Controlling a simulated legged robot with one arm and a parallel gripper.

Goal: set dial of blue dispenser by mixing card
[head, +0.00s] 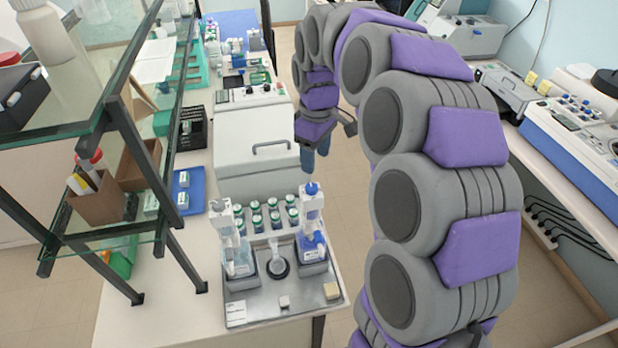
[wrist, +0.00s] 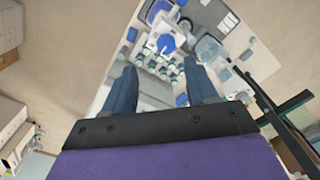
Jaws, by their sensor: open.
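The blue dispenser (head: 312,240) stands upright at the right of a metal tray (head: 250,308), with a blue cap and deep blue liquid. Its blue top also shows in the wrist view (wrist: 166,43). A second dispenser (head: 238,250) with paler liquid stands at the tray's left. I cannot make out the dial setting, or tell which item is the mixing card. My gripper (head: 315,150) is open and empty, above and behind the blue dispenser, clear of it. Its two dark blue fingers are spread in the wrist view (wrist: 161,85).
Several green-labelled bottles (head: 275,214) stand behind the dispensers. A white box-like machine (head: 250,140) with a handle stands farther back. A glass shelf (head: 100,215) with dark posts rises on the left. Open floor (head: 345,185) lies right of the bench.

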